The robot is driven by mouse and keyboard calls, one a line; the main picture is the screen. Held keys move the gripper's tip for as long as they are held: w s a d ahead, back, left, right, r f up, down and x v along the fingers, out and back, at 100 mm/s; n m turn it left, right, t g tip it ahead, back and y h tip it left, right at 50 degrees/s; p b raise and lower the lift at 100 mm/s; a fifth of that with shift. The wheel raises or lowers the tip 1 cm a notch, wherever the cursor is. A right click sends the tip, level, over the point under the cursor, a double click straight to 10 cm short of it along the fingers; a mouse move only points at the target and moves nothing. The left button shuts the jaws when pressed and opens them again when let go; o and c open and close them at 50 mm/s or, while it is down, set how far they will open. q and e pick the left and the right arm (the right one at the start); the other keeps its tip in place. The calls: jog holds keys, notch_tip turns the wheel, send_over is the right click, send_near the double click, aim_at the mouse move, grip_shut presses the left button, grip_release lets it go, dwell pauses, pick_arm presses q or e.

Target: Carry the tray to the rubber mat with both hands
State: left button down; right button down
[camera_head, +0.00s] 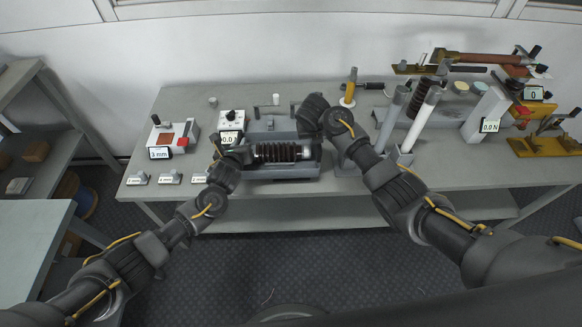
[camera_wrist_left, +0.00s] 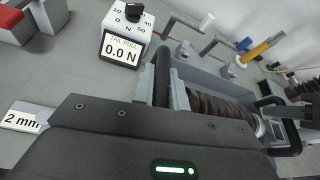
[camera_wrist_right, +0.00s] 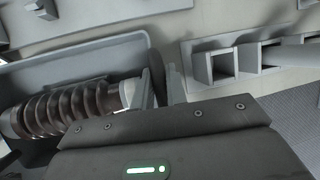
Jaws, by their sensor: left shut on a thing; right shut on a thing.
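A grey tray (camera_head: 285,173) is on or just above the middle of the grey bench; I cannot tell if it touches the top. A dark brown ribbed insulator-like piece (camera_head: 278,152) lies lengthwise inside it. My left gripper (camera_wrist_left: 162,82) is shut on the dark handle at the tray's left end. My right gripper (camera_wrist_right: 160,88) is shut on the handle at its right end. The tray's wall (camera_wrist_right: 85,52) and the ribbed piece (camera_wrist_right: 60,110) also show in the right wrist view. My arms partly cover the tray's ends in the head view. I cannot make out the rubber mat.
A dial box reading 0.0 N (camera_wrist_left: 120,45) stands left of the tray. Labelled blocks (camera_head: 170,177) sit along the bench's front left. A stand with upright tubes (camera_head: 420,115) is at the right. A yellow-handled tool (camera_head: 349,88) stands behind.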

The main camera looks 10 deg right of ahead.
jog(key=shift+f, duration=0.1)
